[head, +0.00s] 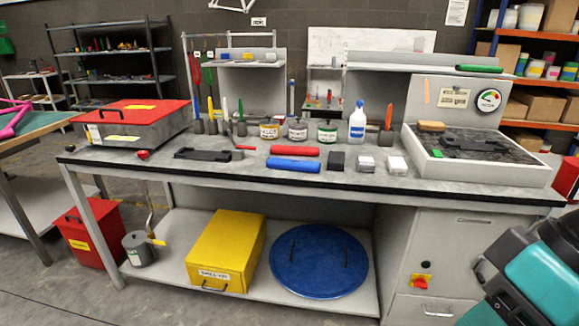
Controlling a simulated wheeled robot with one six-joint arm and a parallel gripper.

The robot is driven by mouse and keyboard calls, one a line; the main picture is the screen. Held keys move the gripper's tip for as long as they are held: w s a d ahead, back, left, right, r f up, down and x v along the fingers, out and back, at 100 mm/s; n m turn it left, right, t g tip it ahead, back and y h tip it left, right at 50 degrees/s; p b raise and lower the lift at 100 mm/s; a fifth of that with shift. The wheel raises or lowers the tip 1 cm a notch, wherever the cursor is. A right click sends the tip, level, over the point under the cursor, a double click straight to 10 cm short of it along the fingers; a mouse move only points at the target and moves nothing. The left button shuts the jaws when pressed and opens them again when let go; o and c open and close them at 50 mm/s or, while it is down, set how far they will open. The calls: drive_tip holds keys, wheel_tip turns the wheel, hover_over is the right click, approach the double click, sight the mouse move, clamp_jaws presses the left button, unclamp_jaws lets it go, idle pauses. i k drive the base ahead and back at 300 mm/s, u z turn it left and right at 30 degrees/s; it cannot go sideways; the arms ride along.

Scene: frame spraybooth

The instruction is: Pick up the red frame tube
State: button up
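The red frame tube (295,151) lies on its side on the grey workbench top (230,152), near the middle. A blue tube (293,165) lies just in front of it, roughly parallel. Nothing lies on top of the red tube. My gripper is not in view; only a teal and dark part of my arm shows at the lower right.
Dark block (337,161), a black tray (204,154) and labelled pots (327,132) stand around the tubes. A red-lidded box (134,120) is at the left and a white-rimmed basin (482,170) at the right. Shelves (250,64) rise behind.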

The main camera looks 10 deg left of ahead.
sight(277, 150)
drive_tip(key=u, duration=1.2)
drive_tip(key=i, duration=0.95)
drive_tip(key=u, duration=0.45)
drive_tip(key=i, duration=0.9)
drive_tip(key=z, duration=0.7)
drive_tip(key=i, duration=0.6)
drive_tip(key=z, duration=0.95)
drive_tip(key=i, duration=0.4)
drive_tip(key=z, duration=0.35)
